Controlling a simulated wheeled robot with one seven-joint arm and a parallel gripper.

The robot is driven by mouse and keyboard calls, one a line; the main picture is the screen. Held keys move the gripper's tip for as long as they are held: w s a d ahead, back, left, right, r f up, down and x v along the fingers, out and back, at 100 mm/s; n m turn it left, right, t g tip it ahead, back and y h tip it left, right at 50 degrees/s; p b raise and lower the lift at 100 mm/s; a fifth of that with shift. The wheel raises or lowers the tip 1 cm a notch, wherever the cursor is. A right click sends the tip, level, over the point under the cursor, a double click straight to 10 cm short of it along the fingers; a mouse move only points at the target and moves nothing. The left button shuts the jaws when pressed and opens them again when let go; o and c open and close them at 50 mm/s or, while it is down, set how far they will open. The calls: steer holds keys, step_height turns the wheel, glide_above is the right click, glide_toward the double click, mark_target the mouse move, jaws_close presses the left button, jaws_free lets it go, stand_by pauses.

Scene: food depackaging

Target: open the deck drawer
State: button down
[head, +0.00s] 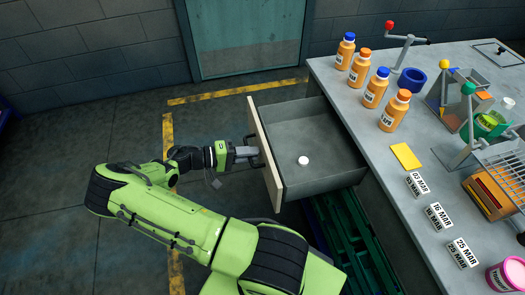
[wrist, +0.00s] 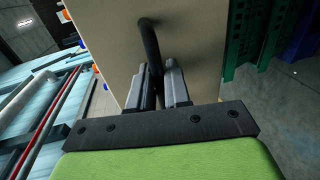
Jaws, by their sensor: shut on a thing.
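The deck drawer (head: 314,134) stands pulled out from the left side of the grey worktable, showing its grey inside. Its pale front panel (head: 261,150) faces left. A small white round thing (head: 303,160) lies on the drawer floor. My gripper (head: 252,154) is at the outer side of the front panel. In the wrist view my gripper (wrist: 162,85) is shut on the dark bar handle (wrist: 150,42) of the panel.
The worktable (head: 400,245) holds several orange bottles (head: 374,88), a blue ring (head: 411,80), date cards (head: 439,216) and a yellow card (head: 406,156). Green crates (head: 350,240) sit below the drawer. The floor left of the drawer is clear, with yellow lines (head: 235,91).

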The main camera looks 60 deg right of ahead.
steer(key=shift+w+a, duration=0.3)
steer(key=shift+a, duration=0.1)
steer(key=shift+f, duration=0.1)
steer(key=c, duration=1.3)
jaws_free()
steer(key=p+v, duration=0.1)
steer(key=v, duration=1.4)
steer(key=shift+w+a+p, duration=0.25)
steer(key=shift+w+p, duration=0.05)
steer(key=shift+p, duration=0.05)
